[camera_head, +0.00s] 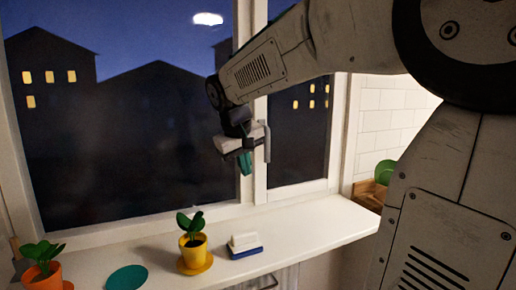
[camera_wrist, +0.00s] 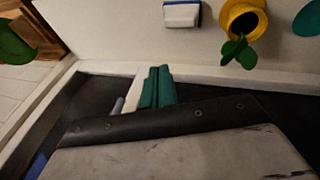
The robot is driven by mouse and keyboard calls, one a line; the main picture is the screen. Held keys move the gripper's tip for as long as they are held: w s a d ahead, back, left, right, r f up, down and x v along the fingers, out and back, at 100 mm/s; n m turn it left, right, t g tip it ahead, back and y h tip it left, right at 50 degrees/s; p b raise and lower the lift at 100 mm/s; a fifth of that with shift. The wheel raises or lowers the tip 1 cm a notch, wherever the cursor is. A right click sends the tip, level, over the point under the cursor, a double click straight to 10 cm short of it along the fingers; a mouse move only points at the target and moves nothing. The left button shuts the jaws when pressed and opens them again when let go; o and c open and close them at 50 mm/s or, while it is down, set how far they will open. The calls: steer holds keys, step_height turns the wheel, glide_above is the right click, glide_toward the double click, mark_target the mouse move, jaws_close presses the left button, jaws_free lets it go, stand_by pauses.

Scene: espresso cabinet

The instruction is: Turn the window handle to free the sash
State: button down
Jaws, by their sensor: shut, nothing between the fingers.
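The window handle (camera_head: 267,143) is a slim grey bar on the white upright between the panes in the head view. It hangs roughly vertical, with its upper end partly hidden by my gripper. My gripper (camera_head: 246,164) has teal fingers, which are together and empty. They point down just left of the handle in the picture; I cannot tell whether they touch it. In the wrist view the closed fingers (camera_wrist: 157,88) stand beside the white upright (camera_wrist: 134,92). A small grey piece to the left of that, probably the handle (camera_wrist: 117,106), is mostly hidden.
The white sill (camera_head: 325,226) holds a yellow pot (camera_head: 193,252) with a plant, an orange pot (camera_head: 42,276), a teal disc (camera_head: 127,278) and a blue-and-white block (camera_head: 243,246). A wooden crate (camera_head: 368,194) stands at the right. The sill's right part is clear.

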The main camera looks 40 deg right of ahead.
steer(key=w+d+r+t+h, duration=0.2)
steer(key=w+d+r, duration=0.3)
steer(key=w+r, duration=0.2)
steer(key=shift+w+d+r, duration=0.35)
steer(key=shift+r, duration=0.45)
steer(key=shift+f, duration=0.1)
steer(key=w+d+f, duration=0.3)
steer(key=d+f, duration=0.5)
steer(key=d, duration=0.1)
steer(key=shift+d, duration=0.1)
